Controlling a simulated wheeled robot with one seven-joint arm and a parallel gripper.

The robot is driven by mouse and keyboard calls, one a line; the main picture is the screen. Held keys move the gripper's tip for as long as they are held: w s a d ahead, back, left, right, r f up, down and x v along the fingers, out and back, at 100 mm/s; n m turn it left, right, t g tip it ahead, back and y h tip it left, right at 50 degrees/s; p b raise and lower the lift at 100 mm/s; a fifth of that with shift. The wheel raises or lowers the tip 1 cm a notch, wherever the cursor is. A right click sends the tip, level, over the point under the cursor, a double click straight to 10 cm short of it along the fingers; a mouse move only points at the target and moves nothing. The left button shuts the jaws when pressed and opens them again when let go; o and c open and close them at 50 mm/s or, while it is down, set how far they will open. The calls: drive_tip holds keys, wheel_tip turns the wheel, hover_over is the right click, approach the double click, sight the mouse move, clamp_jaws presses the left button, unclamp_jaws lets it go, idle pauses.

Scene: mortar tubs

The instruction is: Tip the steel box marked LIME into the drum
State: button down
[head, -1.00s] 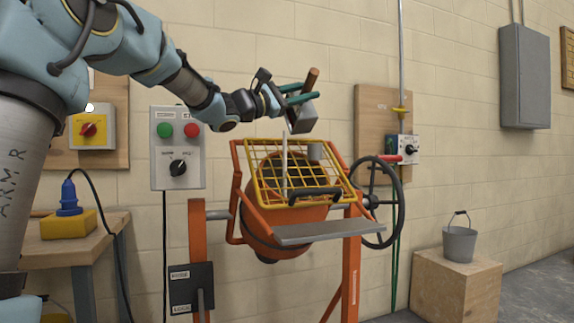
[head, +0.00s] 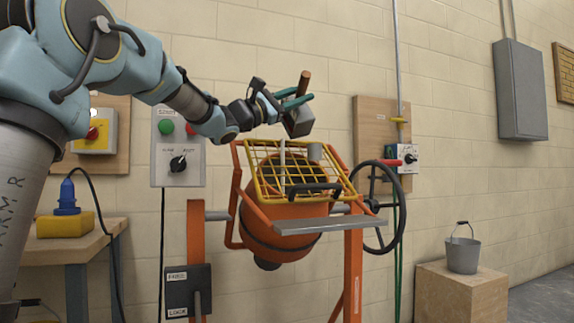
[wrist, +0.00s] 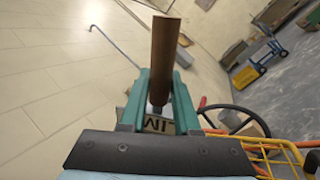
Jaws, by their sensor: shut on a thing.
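My gripper (head: 292,101) is shut on the brown handle (head: 304,84) of a small grey steel box (head: 298,122). The box hangs tilted above the mixer's orange drum (head: 300,218), apart from it. In the wrist view the handle (wrist: 164,62) stands between the green fingers (wrist: 165,100), with part of a dark-lettered label (wrist: 158,125) below. The label is partly hidden. The drum's mouth lies behind a yellow grid (head: 262,180). A pale upright strip (head: 282,162) shows at the grid; I cannot tell whether it is poured material or a fixed part. The box's inside is hidden.
A black handwheel (head: 400,210) stands right of the drum, and a grey shelf (head: 318,225) juts out in front. A bucket (head: 463,254) sits on a wooden block at right. Control boxes hang on the wall.

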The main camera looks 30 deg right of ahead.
sight(296, 96)
drive_tip(key=shift+w+a+f+h+b, duration=0.1)
drive_tip(key=shift+a+f+h+b, duration=0.8)
drive_tip(key=shift+b, duration=2.6)
drive_tip(key=shift+w+a+f+n+t+h+b, duration=0.15)
drive_tip(key=shift+a+n+t+h+b, duration=0.2)
drive_tip(key=shift+b, duration=1.05)
drive_tip(key=shift+s+a+f+n+t+h+b, duration=0.15)
drive_tip(key=shift+a+h+b, duration=0.25)
drive_tip(key=shift+b, duration=0.95)
drive_tip(key=shift+r, duration=0.15)
drive_tip(key=shift+w+r, duration=0.1)
